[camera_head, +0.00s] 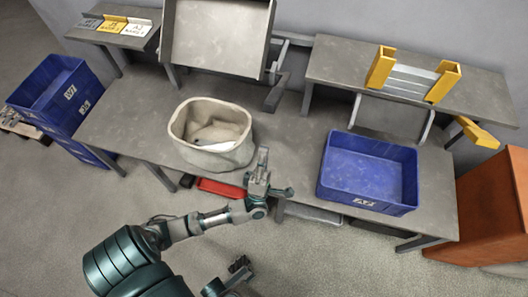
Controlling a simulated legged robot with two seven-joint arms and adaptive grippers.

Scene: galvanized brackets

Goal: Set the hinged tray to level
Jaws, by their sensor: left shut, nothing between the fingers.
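The hinged tray (218,38) is a grey, shallow, rimmed panel at the top of the head view, at the back of the long grey table. It looks tilted up, with its inside facing me; its top is cut off by the frame. A dark arm-like bracket (276,92) stands at its lower right. My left gripper (262,160) is shut and empty at the table's front edge, well in front of the tray and not touching it. A dark gripper part, seemingly my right gripper (240,268), shows low at the bottom; its finger state is unclear.
A beige fabric bin (190,150) stands on the table between my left gripper and the tray. A blue crate (337,185) sits to the right. A raised shelf (330,62) carries a yellow-ended rack (408,80). Blue bins (48,92) stand left; an orange cabinet (495,215) stands right.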

